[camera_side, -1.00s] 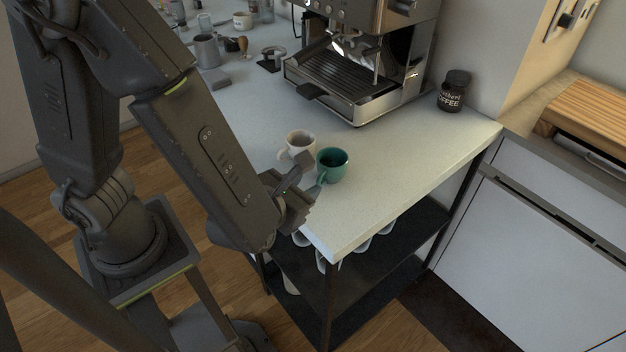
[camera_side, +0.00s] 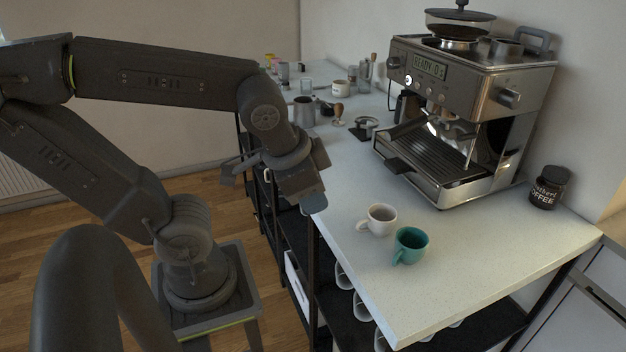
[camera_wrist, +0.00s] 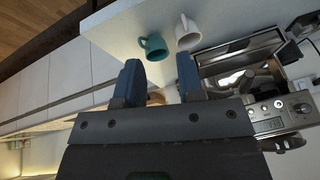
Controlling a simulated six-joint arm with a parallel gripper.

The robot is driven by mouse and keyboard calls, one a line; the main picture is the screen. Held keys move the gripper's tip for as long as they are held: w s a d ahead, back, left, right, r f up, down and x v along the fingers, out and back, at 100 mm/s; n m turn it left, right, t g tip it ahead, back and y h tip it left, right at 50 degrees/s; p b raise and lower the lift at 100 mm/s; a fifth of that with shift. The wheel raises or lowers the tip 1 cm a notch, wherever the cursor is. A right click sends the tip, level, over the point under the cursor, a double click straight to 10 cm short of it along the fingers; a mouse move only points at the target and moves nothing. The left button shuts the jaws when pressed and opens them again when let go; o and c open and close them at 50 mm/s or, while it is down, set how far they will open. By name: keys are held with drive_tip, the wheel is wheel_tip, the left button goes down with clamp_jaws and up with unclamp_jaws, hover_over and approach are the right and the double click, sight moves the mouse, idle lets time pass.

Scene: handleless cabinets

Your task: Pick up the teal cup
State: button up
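The teal cup (camera_side: 410,246) stands upright on the white counter near its front corner, its handle toward the lower left. It also shows in the wrist view (camera_wrist: 154,46), beyond my fingertips. A white cup (camera_side: 377,219) stands close beside it and appears in the wrist view too (camera_wrist: 187,34). My gripper (camera_side: 314,200) is above the counter's left edge, left of both cups and clear of them. In the wrist view my gripper's two blue fingers (camera_wrist: 158,80) are spread apart with nothing held between them. In the side view one finger is mostly hidden.
The espresso machine (camera_side: 460,120) stands behind the cups, with a dark coffee jar (camera_side: 548,187) to its right. A tamper (camera_side: 338,114) and a metal pitcher (camera_side: 304,110) are farther back. The counter (camera_side: 480,260) right of the teal cup is clear.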

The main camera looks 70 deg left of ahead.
wheel_tip(320, 180, up, 2)
drive_tip(key=shift+d+r+n+t+h, duration=0.15)
drive_tip(key=shift+n+t+h, duration=0.3)
drive_tip(key=shift+n, duration=0.55)
drive_tip(key=o, duration=0.5)
drive_tip(key=shift+w, duration=0.1)
drive_tip(key=shift+c, duration=0.2)
